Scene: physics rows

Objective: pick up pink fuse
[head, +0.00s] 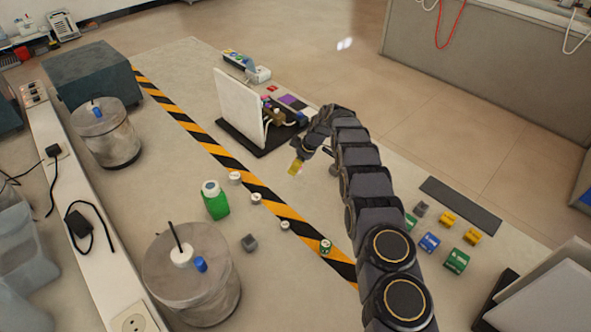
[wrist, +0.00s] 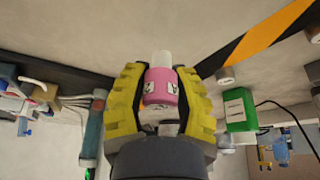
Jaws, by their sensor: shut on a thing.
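The pink fuse (wrist: 161,88), a small pink cylinder with a pale end and a small label, sits between the yellow fingers of my gripper (wrist: 160,95) in the wrist view. The fingers are shut on it from both sides. In the head view my gripper (head: 296,167) is above the table, just in front of the white panel on its black base. The fuse cannot be made out in the head view.
The white panel (head: 239,108) stands behind my gripper with wired parts beside it. Coloured blocks (head: 429,242) lie right of my arm.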

